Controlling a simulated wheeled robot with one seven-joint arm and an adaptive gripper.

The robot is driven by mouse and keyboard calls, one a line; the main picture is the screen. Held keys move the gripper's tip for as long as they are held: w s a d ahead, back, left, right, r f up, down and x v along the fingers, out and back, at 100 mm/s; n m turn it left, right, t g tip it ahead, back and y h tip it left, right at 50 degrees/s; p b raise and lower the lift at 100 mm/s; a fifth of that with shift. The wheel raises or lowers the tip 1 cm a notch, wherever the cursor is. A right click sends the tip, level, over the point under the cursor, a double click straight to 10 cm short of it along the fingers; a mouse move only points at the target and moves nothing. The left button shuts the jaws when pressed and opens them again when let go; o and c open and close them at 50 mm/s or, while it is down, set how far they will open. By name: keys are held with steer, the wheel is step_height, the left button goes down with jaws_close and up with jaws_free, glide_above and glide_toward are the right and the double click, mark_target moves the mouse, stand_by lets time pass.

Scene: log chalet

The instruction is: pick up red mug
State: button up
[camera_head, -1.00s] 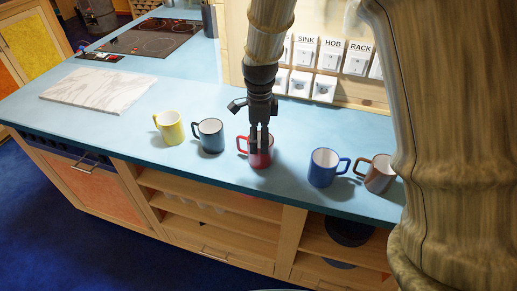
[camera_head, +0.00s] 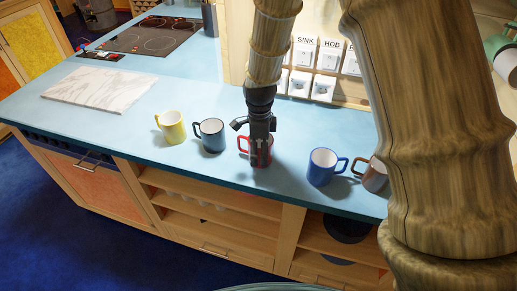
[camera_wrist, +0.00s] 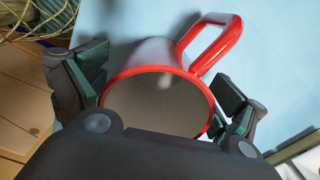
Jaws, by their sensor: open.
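The red mug (camera_wrist: 212,50) stands upright on the blue counter, its rim and handle showing in the wrist view. In the head view the red mug (camera_head: 243,144) is mostly hidden behind my gripper (camera_head: 260,155), with its handle to the left. In the wrist view my gripper (camera_wrist: 160,95) is open, with one dark finger on each side of the mug's rim. The fingers look very close to the mug's wall; I cannot tell whether they touch it. Part of the mug is hidden by the gripper body.
A dark teal mug (camera_head: 211,136) and a yellow mug (camera_head: 172,127) stand to the left. A blue mug (camera_head: 322,167) and a brown mug (camera_head: 375,176) stand to the right. A marble board (camera_head: 98,90) lies farther left on the blue counter (camera_head: 190,90). Wall sockets (camera_head: 315,70) are behind.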

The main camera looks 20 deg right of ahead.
steer(key=c, duration=1.3)
